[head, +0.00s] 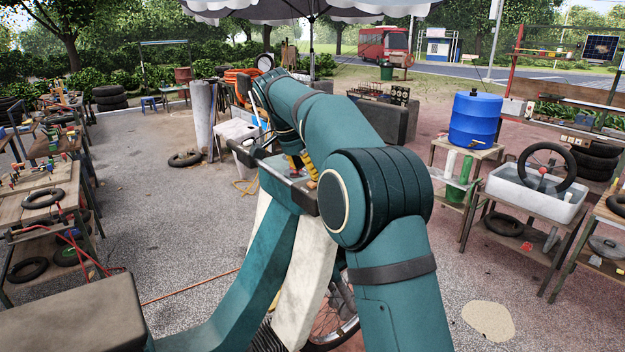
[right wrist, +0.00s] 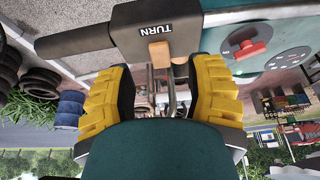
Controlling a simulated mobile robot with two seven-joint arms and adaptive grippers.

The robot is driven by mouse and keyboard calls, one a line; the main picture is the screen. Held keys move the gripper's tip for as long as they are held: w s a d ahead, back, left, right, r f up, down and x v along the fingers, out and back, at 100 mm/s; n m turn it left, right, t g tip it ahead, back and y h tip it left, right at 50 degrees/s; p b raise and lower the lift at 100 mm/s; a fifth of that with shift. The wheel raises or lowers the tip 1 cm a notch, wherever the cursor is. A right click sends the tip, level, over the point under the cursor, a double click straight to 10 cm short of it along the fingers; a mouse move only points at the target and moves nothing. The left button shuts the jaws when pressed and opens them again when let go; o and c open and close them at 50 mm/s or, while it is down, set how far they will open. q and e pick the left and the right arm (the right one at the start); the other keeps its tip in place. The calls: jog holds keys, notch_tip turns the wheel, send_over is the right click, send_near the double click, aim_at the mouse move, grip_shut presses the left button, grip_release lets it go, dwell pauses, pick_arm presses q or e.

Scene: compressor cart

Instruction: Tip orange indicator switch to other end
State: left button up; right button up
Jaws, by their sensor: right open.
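The orange indicator switch (right wrist: 160,53) is a small block on a dark housing under the white word TURN (right wrist: 155,30) in the right wrist view. The housing sits on a dark handlebar (right wrist: 75,36). My right gripper (right wrist: 160,75) has yellow fingers with dark pads, spread apart on either side of the switch's line. The switch shows between and just beyond the fingertips; I cannot tell whether they touch it. In the head view the right gripper (head: 303,166) is partly hidden behind my right arm, by the handlebar. My left gripper is not in view.
A teal panel with a red knob (right wrist: 248,49) lies right of the switch in the right wrist view. A spoked wheel (head: 337,310) shows below my arm. Loaded tables (head: 45,180) stand left, a blue barrel (head: 475,120) right. Open paving lies at left centre.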

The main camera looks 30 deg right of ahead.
jog(key=shift+x, duration=1.8)
jog(key=shift+c, duration=0.4)
grip_shut()
